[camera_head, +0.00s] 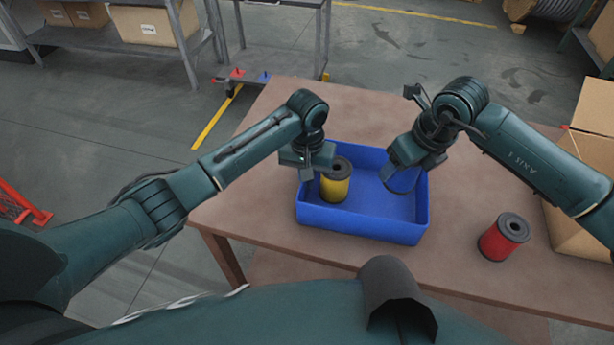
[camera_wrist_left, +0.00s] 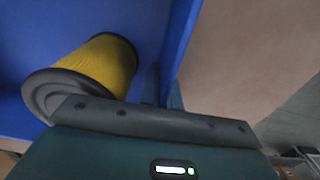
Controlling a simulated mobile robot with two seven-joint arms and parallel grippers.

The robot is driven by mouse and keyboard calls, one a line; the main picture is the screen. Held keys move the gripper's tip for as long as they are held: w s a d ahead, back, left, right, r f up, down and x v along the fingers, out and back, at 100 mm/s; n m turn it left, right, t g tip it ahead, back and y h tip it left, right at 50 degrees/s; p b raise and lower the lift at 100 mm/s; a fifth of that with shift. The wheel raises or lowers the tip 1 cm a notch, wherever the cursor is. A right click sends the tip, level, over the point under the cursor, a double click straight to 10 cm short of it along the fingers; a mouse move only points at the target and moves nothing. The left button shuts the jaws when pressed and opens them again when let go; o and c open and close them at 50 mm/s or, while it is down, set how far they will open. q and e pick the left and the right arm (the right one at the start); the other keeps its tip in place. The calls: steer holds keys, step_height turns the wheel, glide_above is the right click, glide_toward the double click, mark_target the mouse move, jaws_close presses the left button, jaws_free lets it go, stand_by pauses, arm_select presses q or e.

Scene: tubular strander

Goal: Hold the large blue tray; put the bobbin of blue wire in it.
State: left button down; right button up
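The large blue tray (camera_head: 365,226) sits on the brown table; its wall also shows in the left wrist view (camera_wrist_left: 181,40). My left gripper (camera_head: 306,172) is at the tray's left wall, its fingers on both sides and apparently closed on it. My right gripper (camera_head: 399,176) is over the tray's right part. A rounded blue shape, seemingly the bobbin of blue wire (camera_head: 401,181), is held under it, largely hidden by the gripper. Whether it touches the tray floor is unclear. A bobbin of yellow wire (camera_head: 335,187) stands inside the tray at left, beside my left gripper.
A bobbin of red wire (camera_head: 500,240) stands on the table (camera_head: 300,92) right of the tray. A cardboard box (camera_head: 578,232) is at the right edge. The tray's middle floor is free. A shelf with boxes (camera_head: 145,22) stands behind at left.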

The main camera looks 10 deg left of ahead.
glide_above(383, 199)
steer(key=s+d, duration=0.1)
steer(key=shift+d+f, duration=0.1)
steer(key=shift+f, duration=4.1)
steer(key=o, duration=1.3)
steer(key=shift+s, duration=0.1)
arm_select(q)
steer(key=shift+r, duration=0.1)
arm_select(e)
steer(key=v, duration=1.2)
arm_select(q)
steer(key=c, duration=1.5)
jaws_free()
steer(key=shift+c, duration=0.2)
step_height(383, 199, up, 12)
